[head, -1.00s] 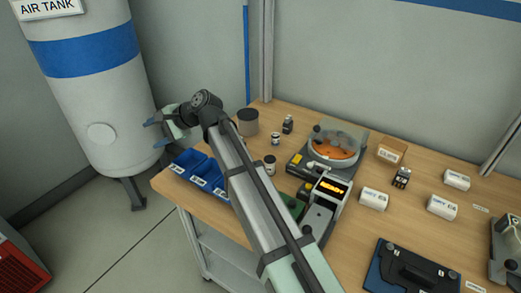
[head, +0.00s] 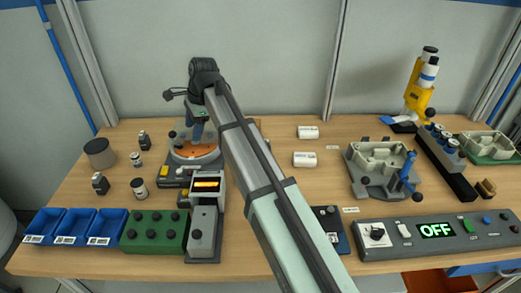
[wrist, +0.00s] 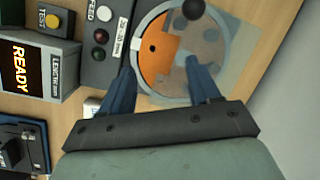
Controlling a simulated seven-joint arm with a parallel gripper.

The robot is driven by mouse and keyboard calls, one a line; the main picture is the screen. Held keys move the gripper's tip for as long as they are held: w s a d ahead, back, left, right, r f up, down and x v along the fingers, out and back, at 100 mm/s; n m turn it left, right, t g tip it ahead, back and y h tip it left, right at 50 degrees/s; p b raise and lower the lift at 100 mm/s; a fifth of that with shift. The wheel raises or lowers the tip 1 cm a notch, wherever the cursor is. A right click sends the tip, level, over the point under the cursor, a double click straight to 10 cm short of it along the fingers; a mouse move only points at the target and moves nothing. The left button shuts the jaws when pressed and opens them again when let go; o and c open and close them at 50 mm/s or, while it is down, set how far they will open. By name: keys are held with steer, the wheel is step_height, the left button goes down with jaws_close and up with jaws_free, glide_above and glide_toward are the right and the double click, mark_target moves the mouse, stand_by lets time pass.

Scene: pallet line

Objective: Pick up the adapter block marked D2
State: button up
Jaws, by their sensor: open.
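I cannot read a D2 mark on anything, so I cannot tell which thing is the adapter block. Two white labelled blocks lie right of my arm in the head view, a far one (head: 308,132) and a nearer one (head: 304,159). Two small dark-topped blocks stand at the left, one behind (head: 144,141) and one in front (head: 100,184). In the head view, my arm hides part of the bench.
Blue bins (head: 74,226) and a green block with knobs (head: 154,232) line the front left. Small jars (head: 139,188) and a grey canister (head: 99,152) stand at the left. A lit display unit (head: 207,186) is near the bowl. A grey fixture (head: 378,172) and a control panel (head: 435,232) are at the right.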

steer(key=w+d+m+h, duration=0.1)
steer(key=d+m, duration=0.1)
steer(key=d, duration=0.5)
steer(key=w+d+m+h, duration=0.1)
steer(key=d+m, duration=0.1)
steer(key=d, duration=0.6)
steer(key=w+d+m+h, duration=0.1)
steer(key=d+m, duration=0.1)
steer(key=d, duration=0.5)
steer(key=shift+w+d+r+g, duration=0.2)
steer(key=shift+d+r+g, duration=0.1)
steer(key=shift+d, duration=0.1)
step_height(320, 180, down, 8)
steer(key=shift+f, duration=0.1)
steer(key=shift+d+f, duration=0.1)
steer(key=shift+f, duration=2.45)
steer(key=c, duration=1.1)
